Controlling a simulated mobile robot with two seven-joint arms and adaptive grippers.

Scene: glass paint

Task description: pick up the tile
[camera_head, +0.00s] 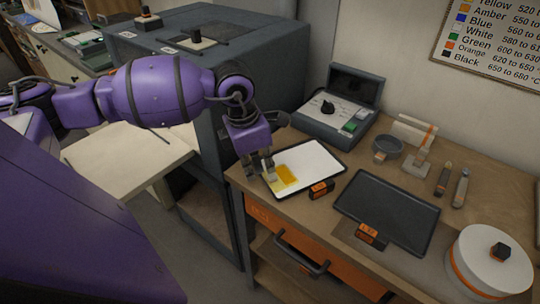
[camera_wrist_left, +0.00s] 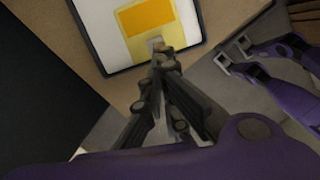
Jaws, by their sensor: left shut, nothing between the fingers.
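The tile is a flat piece with an amber patch (camera_head: 288,174) and a pale yellow border, lying on a white, dark-rimmed tray (camera_head: 322,158) on the workbench. The amber patch also shows in the left wrist view (camera_wrist_left: 147,17). My left gripper (camera_head: 260,176) reaches down over the tile's left side; its fingertips (camera_wrist_left: 158,50) are closed together at the pale border, with nothing held. I cannot tell if they touch the tile. In the left wrist view, a gripper that appears to be my right one (camera_wrist_left: 233,53) has its fingers apart, empty, away from the tile.
A dark empty tray (camera_head: 388,210) lies right of the white tray. A control box (camera_head: 338,112) with a knob stands behind. A large dark cabinet (camera_head: 200,85) stands left.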

